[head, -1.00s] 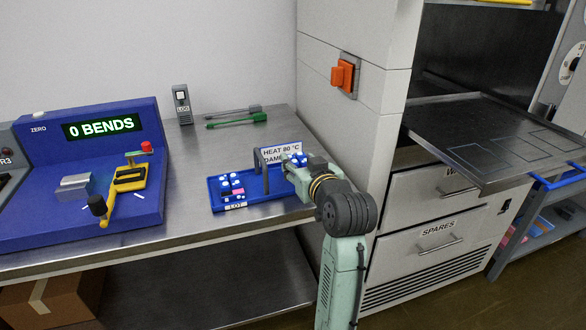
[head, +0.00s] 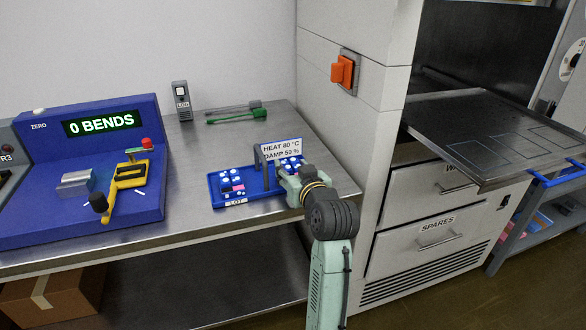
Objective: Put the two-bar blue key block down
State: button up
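The blue lot tray (head: 252,202) lies on the steel bench with small blue-and-white key blocks (head: 228,176) in its left part and more blue-and-white pieces (head: 291,162) in its right part. The pieces are too small to tell which one is the two-bar blue key block. My gripper (head: 281,174) is low over the right part of the tray, just right of the tray's grey handle. My wrist hides its fingertips, so what lies between them does not show.
A grey upright handle (head: 264,170) crosses the tray. The blue bend tester (head: 85,222) is to the left, the grey cabinet (head: 345,120) to the right. Bare bench (head: 185,165) lies between tester and tray.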

jog(key=o, duration=0.4)
jog(key=shift+c, duration=0.2)
jog(key=shift+r, duration=0.2)
jog(key=b+v, duration=0.1)
jog(key=v, duration=1.1)
